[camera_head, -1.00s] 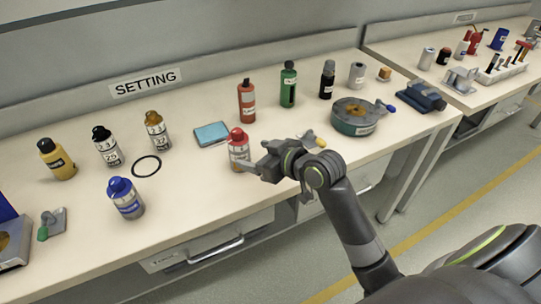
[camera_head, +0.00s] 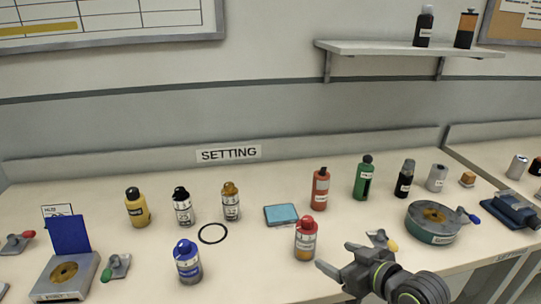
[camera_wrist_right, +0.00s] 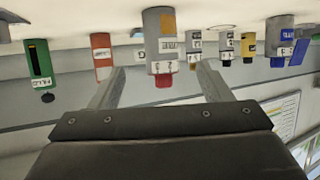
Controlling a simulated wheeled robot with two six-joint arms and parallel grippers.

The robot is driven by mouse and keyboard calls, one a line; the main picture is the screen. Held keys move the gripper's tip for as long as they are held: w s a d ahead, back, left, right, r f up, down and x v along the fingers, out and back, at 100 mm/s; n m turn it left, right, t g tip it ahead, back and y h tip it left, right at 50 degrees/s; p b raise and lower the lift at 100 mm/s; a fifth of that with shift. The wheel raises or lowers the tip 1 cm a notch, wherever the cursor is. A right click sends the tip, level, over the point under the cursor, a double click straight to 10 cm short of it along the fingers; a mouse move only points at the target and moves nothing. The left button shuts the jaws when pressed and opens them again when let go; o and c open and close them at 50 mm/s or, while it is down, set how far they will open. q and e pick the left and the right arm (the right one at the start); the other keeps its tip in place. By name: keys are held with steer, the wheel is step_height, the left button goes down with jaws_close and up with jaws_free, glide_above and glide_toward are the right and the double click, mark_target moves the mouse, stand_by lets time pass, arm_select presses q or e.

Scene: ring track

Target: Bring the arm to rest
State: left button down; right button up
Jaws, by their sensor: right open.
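My right gripper (camera_head: 342,267) is in the lower right of the head view, at the front of the bench. Its jaws are open. A bottle with a red cap (camera_head: 305,240) stands upright on the bench just beyond the fingertips. In the right wrist view, which is upside down, the red-capped bottle (camera_wrist_right: 165,50) shows between the two spread fingers (camera_wrist_right: 160,85). I cannot tell whether the fingers touch it; nothing looks gripped. My left gripper is not in view.
The bench (camera_head: 120,260) carries several bottles, a black ring (camera_head: 213,233), a blue pad (camera_head: 282,215) and a round green fixture (camera_head: 432,222) right of my gripper. A blue bottle (camera_head: 187,262) stands to the left. A wall shelf (camera_head: 410,48) holds two bottles.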

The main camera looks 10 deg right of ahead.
steer(key=s+d+f+m+g+h, duration=0.35)
steer(key=s+f, duration=0.55)
steer(key=s, duration=0.4)
steer(key=s+d+f+m+g+h, duration=0.2)
steer(key=s+d+f+g+h, duration=0.25)
steer(key=s+f, duration=0.7)
step_height(320, 180, down, 19)
steer(key=s+d+g+y+p, duration=0.1)
steer(key=s+d+g+p, duration=0.1)
steer(key=s+p, duration=0.1)
steer(key=s+a+f+p, duration=0.1)
steer(key=s+f+p, duration=0.1)
steer(key=s+f, duration=1.1)
steer(key=shift+s+a+g+y, duration=0.3)
steer(key=shift+s+g, duration=0.1)
steer(key=shift+s, duration=0.2)
